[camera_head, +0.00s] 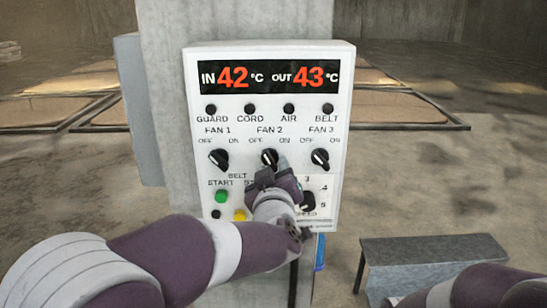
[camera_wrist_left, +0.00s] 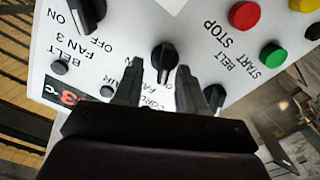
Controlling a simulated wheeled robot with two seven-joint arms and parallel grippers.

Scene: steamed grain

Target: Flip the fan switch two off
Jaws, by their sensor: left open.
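The white control panel (camera_head: 197,125) faces me on a concrete pillar. The fan 2 switch (camera_head: 269,157) is a black rotary knob in the middle of the fan row, with OFF at its left and ON at its right. I cannot clearly tell which label it points to. My left gripper (camera_head: 274,170) is at the panel, just below that knob and partly covering it. In the left wrist view its two fingers (camera_wrist_left: 156,77) are apart and empty, with the fan 2 knob (camera_wrist_left: 163,58) between and just beyond their tips. My right gripper is out of view.
The fan 1 knob (camera_head: 218,158) and fan 3 knob (camera_head: 320,159) sit close on either side. Below are a green start button (camera_head: 221,196), a yellow button (camera_head: 239,215) and a speed dial (camera_head: 307,201). A grey bench (camera_head: 435,250) stands at lower right.

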